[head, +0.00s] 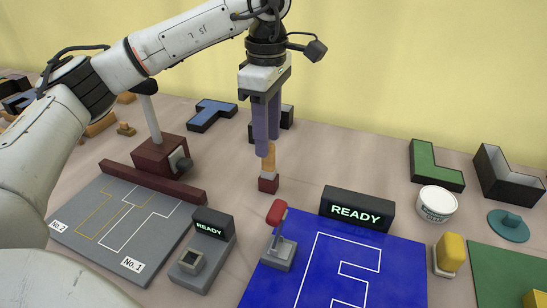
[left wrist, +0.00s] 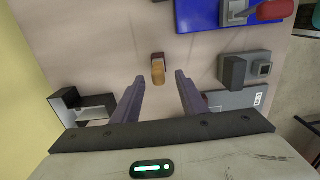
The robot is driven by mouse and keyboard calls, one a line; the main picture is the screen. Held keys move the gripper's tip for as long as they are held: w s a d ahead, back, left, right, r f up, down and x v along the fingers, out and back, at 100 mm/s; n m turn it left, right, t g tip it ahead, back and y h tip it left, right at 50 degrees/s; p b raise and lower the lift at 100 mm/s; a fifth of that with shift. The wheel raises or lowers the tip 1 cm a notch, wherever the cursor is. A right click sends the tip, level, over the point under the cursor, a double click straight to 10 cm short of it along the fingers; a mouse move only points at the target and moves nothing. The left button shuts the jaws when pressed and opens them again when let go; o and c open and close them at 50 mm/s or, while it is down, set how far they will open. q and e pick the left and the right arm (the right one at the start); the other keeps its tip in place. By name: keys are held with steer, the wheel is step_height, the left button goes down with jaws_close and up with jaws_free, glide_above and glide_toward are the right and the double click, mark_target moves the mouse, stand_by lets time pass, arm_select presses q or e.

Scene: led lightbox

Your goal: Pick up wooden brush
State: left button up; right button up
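The wooden brush (head: 268,182) stands upright on the table, with an orange-tan wooden handle and a dark red base. It also shows in the left wrist view (left wrist: 158,74), ahead of the fingers and roughly centred between them. My left gripper (head: 267,149) points down above the brush, its purple-grey fingers hiding the top of the handle in the head view. In the left wrist view the fingers (left wrist: 160,77) are spread apart with a clear gap, and nothing is gripped. My right gripper is not in view.
A blue panel (head: 400,262) with a READY display (head: 357,210) and a red-handled lever (head: 277,215) lies in front. A grey board (head: 85,225) and a dark red block device (head: 158,157) are left. A white tub (head: 437,205) stands right. Bare table surrounds the brush.

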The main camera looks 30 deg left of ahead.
mark_target(268, 160)
arm_select(q)
steer(key=shift+w+f, duration=0.1)
steer(key=shift+f, duration=3.35)
jaws_close()
